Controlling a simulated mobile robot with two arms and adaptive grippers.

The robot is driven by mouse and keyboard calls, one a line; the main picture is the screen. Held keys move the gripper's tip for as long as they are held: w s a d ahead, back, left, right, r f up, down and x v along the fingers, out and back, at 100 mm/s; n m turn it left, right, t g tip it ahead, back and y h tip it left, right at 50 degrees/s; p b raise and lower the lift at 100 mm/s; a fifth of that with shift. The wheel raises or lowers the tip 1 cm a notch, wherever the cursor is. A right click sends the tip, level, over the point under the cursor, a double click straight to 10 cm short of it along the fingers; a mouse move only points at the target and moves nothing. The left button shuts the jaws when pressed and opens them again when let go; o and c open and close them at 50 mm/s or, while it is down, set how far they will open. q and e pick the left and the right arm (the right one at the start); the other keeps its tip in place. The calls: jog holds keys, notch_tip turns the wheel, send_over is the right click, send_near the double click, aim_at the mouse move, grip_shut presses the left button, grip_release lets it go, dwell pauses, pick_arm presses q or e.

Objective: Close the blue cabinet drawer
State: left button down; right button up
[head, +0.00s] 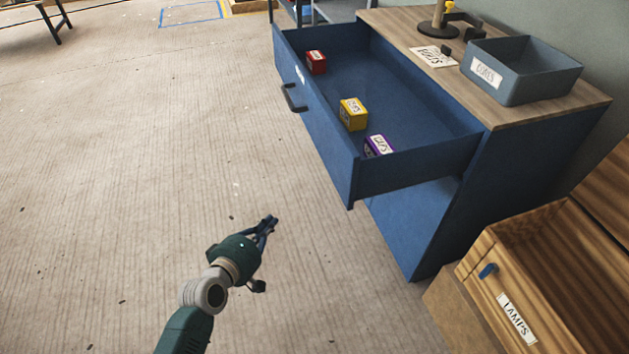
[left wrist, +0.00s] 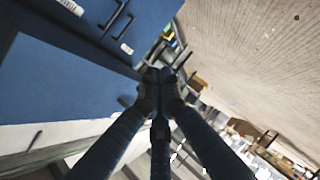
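The blue cabinet (head: 500,190) stands at the right with its top drawer (head: 325,135) pulled far out to the left. A dark bar handle (head: 293,98) is on the drawer's front. Inside the drawer are a red box (head: 317,62), a yellow box (head: 353,114) and a purple box (head: 379,145). My left gripper (head: 272,220) is in front of the drawer's near end, apart from it, and looks shut and empty. In the left wrist view its fingertips (left wrist: 160,75) meet, with blue panels and dark handles (left wrist: 120,18) at upper left. My right gripper is not in view.
On the wooden cabinet top are a blue-grey bin (head: 530,75), a paper sign (head: 434,56) and a dark stand (head: 438,25). A wooden crate labelled LAMPS (head: 515,318) stands at lower right. The floor left of the drawer is clear.

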pick_arm(q)
jog(key=w+d+r+n+t+h+b, duration=0.2)
jog(key=d+r+n+t+h+b, duration=0.15)
jog(key=r, duration=0.95)
jog(key=b, duration=0.2)
send_near(323, 141)
jog(key=w+a, duration=0.1)
jog(key=w, duration=0.2)
jog(key=shift+w+d+r+m+g, duration=0.1)
jog(key=shift+w+d+r+m, duration=0.05)
jog(key=shift+d, duration=0.45)
jog(key=shift+w+d+r+m+g, duration=0.1)
jog(key=shift+w+d+m, duration=0.05)
jog(key=shift+d, duration=0.45)
jog(key=shift+w+d+r+m+g, duration=0.1)
jog(key=shift+w+d+r+m, duration=0.05)
jog(key=shift+d, duration=0.45)
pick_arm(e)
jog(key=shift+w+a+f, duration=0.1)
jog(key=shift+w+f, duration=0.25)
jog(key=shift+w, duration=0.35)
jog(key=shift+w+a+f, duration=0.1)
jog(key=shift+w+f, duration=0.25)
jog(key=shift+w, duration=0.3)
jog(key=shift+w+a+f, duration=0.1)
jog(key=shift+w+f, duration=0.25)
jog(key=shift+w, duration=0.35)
